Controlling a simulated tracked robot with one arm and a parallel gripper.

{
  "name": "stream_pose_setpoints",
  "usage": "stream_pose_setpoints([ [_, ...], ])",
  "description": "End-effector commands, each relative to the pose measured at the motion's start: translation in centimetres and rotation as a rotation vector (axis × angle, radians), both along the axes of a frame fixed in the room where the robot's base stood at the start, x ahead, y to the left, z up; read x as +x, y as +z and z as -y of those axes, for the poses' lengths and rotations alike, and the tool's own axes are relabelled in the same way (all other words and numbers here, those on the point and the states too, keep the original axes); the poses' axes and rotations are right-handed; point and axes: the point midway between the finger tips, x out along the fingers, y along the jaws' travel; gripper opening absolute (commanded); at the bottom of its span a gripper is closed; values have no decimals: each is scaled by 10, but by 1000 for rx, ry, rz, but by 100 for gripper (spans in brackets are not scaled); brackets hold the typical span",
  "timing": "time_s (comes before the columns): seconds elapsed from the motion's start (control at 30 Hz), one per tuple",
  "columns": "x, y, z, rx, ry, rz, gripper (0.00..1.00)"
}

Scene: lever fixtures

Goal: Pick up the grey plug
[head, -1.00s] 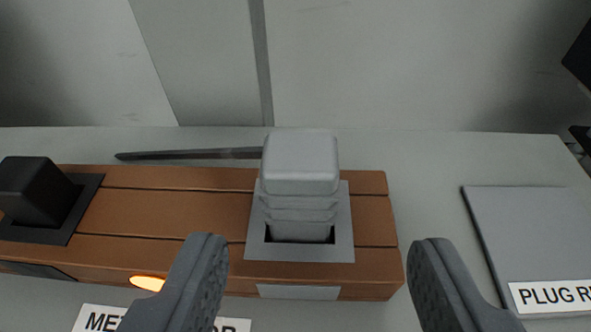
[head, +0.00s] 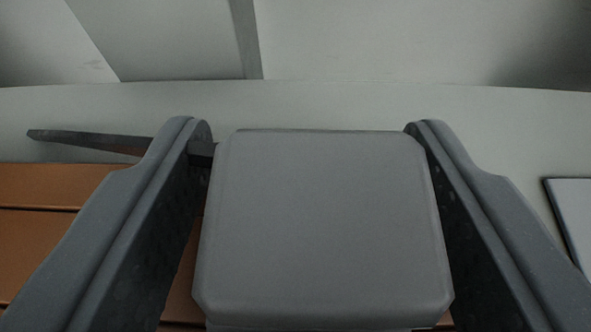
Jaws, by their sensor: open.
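The grey plug (head: 322,225) fills the middle of the head view, seen from above as a large square top with rounded edges. My gripper (head: 312,130) is open, with one finger on each side of the plug. The right finger looks very close to the plug's side, and a narrow gap shows at the left finger. I cannot tell whether either finger touches it. The plug's lower part and its socket are hidden beneath its top.
The brown wooden block (head: 45,235) shows at the left, under the plug. A dark thin rod (head: 90,140) lies behind it on the pale surface. A grey plate (head: 575,215) is at the right edge. A pale wall (head: 400,40) stands at the back.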

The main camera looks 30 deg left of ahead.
Motion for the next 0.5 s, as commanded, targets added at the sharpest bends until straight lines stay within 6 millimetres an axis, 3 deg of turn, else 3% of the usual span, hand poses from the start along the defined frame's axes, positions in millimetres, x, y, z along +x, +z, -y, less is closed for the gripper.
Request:
stream_pose_setpoints([
  [0.33,6,-5,-3,-1,0,-2,53],
  [0.5,6,-5,-3,-2,0,-3,5],
])
